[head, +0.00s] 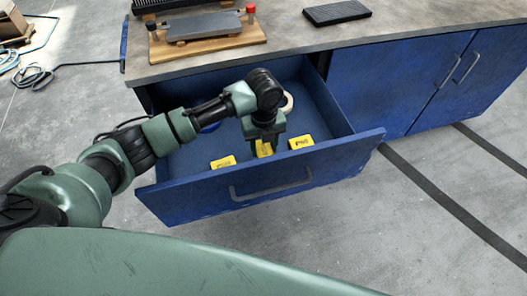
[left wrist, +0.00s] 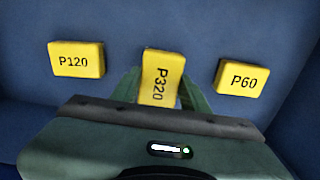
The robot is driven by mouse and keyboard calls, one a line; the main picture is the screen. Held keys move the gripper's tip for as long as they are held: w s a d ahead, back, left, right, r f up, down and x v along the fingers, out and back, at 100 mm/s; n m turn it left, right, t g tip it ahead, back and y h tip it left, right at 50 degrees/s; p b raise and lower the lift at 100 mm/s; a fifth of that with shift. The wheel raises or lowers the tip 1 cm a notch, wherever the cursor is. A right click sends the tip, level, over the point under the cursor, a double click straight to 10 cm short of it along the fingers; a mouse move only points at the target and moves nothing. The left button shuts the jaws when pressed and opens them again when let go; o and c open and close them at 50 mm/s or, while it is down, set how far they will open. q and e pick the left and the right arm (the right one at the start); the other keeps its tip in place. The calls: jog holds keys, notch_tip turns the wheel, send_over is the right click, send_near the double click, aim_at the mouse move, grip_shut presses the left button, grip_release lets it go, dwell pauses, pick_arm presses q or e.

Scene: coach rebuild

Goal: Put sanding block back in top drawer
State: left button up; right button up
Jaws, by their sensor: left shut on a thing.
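The top drawer (head: 190,200) of the blue cabinet is pulled open. My left gripper (head: 264,149) reaches down into it from above and is shut on the yellow sanding block marked P320 (left wrist: 160,75), which also shows in the head view (head: 264,153). In the left wrist view, a P120 block (left wrist: 75,60) lies left of it and a P60 block (left wrist: 241,77) right of it, both apart from the fingers. I cannot tell whether the held block touches the drawer floor. My right gripper is not in view.
The worktop (head: 280,34) above carries a stone on a wooden base (head: 207,45) and a dark flat block (head: 337,12).

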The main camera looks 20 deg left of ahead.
aim_at(264, 149)
pick_arm(q)
jog(key=shift+f, duration=1.55)
jog(key=shift+f, duration=0.2)
jog(key=o, duration=1.2)
jog(key=shift+r, duration=0.15)
notch_tip(264, 149, up, 12)
jog(key=shift+r, duration=0.1)
